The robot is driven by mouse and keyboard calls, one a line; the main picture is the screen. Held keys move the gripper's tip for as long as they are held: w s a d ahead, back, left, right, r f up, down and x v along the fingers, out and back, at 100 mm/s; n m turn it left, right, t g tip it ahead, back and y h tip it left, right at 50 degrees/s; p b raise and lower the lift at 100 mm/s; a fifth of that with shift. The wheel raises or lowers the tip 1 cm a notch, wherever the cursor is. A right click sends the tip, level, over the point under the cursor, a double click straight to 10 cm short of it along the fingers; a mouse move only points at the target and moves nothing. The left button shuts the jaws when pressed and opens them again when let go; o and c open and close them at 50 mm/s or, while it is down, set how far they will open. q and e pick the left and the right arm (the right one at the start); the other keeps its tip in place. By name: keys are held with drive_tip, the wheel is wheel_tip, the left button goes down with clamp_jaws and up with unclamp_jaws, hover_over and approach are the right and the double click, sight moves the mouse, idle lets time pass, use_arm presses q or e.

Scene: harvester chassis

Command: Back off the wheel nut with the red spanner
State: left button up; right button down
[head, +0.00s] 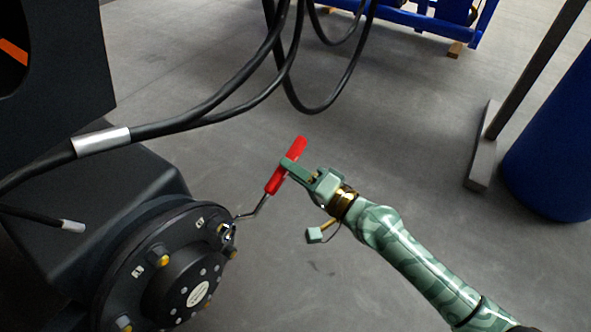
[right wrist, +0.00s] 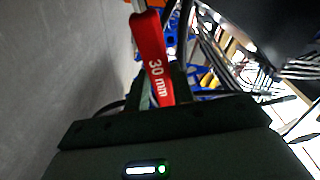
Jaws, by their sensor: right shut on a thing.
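The red spanner (head: 272,184) has a red handle and a bent grey shaft. My right gripper (head: 290,166) is shut on its red handle. The handle also shows in the right wrist view (right wrist: 155,62), marked "30 mm". The spanner's far end reaches the rim of the black wheel hub (head: 150,262), at the nut (head: 227,232) on the hub's upper right. I cannot tell whether it is fully seated on the nut. Other nuts on the hub have yellow markers (head: 163,260). My left gripper is not in view.
Black hoses (head: 230,95) hang across the upper left, above the hub and spanner. The dark chassis (head: 95,200) stands at the left. A blue drum (head: 560,150) and a grey post foot (head: 482,150) stand at the right. The floor between is clear.

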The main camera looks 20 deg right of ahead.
drive_tip(key=shift+w, duration=0.1)
idle(0.3)
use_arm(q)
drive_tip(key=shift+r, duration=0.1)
use_arm(e)
drive_tip(key=shift+x, duration=1.5)
drive_tip(key=shift+a, duration=0.2)
